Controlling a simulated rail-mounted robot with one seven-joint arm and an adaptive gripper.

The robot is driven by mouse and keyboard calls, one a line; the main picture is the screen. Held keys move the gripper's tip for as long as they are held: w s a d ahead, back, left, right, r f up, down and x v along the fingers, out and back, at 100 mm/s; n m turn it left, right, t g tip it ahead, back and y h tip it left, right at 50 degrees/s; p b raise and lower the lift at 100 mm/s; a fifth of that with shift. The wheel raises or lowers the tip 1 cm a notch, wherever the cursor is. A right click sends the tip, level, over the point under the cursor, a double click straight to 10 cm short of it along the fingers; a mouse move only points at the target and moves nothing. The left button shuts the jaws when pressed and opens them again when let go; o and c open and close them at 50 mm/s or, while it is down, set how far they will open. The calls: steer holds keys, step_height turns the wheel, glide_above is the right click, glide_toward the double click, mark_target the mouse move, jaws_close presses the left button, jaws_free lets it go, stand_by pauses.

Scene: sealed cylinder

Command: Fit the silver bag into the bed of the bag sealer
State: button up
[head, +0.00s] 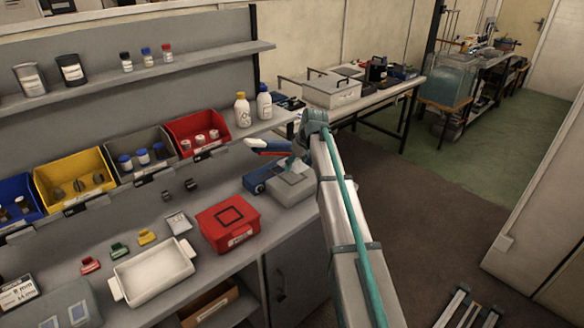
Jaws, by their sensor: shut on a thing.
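The bag sealer (262,181) is a blue device on the right part of the bench. Its blue, red and white lever arm (268,147) is raised above the bed. My gripper (299,161) reaches down from the end of my arm at the sealer's right side. It is shut on a small pale thing, which looks like the silver bag (301,168). The bag is partly hidden and too small to tell its edges; I cannot tell whether it touches the bed. A grey box (292,188) stands just below and in front of my gripper.
A red box (228,223) and a white tray (153,270) stand to the left on the bench (215,275). Coloured bins (75,180) and two bottles (242,110) line the back. My arm covers the bench's right edge.

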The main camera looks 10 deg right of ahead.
steer(key=shift+w+a+p, duration=0.2)
steer(key=shift+w+a, duration=0.15)
steer(key=shift+w, duration=0.25)
steer(key=shift+w+a+p, duration=0.2)
steer(key=shift+w+a, duration=0.1)
steer(key=shift+w, duration=0.25)
steer(key=f, duration=0.1)
steer(key=f+p, duration=0.1)
steer(key=shift+s+d+f, duration=0.1)
steer(key=shift+s+f, duration=0.2)
steer(key=shift+f, duration=0.45)
steer(key=shift+f, duration=0.1)
steer(key=shift+f, duration=0.25)
steer(key=o, duration=1.1)
steer(key=shift+o, duration=0.2)
steer(key=shift+r, duration=0.1)
